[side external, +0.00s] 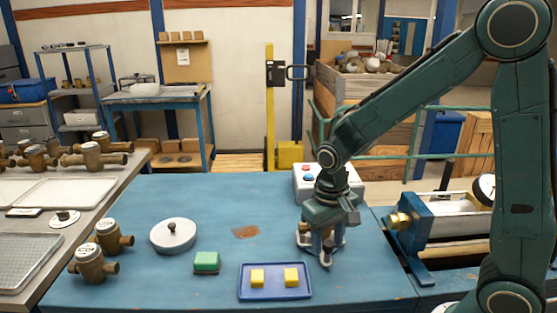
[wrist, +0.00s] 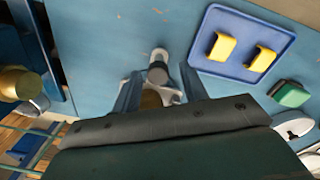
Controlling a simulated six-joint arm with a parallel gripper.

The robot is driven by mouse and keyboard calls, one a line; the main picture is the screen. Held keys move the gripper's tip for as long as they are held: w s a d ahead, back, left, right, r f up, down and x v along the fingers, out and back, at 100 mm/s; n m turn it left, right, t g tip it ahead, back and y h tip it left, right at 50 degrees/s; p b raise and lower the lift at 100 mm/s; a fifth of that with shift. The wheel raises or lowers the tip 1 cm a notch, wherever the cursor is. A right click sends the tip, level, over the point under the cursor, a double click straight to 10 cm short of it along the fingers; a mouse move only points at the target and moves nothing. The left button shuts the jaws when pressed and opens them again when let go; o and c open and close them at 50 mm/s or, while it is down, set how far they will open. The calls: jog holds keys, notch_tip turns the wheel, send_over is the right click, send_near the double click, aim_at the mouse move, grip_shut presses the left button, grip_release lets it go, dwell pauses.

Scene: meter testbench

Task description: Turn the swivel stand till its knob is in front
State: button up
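A brass-coloured part (wrist: 151,99) shows between the fingers. In the side view, a rounded grey end stands out at the stand's front. My gripper (side external: 322,240) points down over the stand. In the wrist view its fingers (wrist: 158,90) are apart, one on each side of the stand's arm, with a visible gap. The gripper body hides much of the stand.
A blue tray (side external: 275,294) with two yellow blocks lies in front. A green block (side external: 206,261), a round white lid (side external: 172,238) and brass meters (side external: 90,262) sit further left. A button box (side external: 312,178) stands behind; a blue clamp fixture (side external: 412,225) is right.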

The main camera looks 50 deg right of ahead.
jog(key=shift+r, duration=0.1)
dwell(0.3)
notch_tip(320, 180, up, 14)
jog(key=shift+a+f, duration=0.2)
jog(key=shift+a, duration=0.05)
dwell(0.4)
dwell(0.3)
jog(key=s+d+r+n+t, duration=0.1)
jog(key=s+n+t, duration=0.2)
jog(key=s, duration=1.1)
jog(key=shift+d+r+n+t, duration=0.2)
jog(key=shift+r+n+t, duration=0.2)
jog(key=shift+t, duration=0.9)
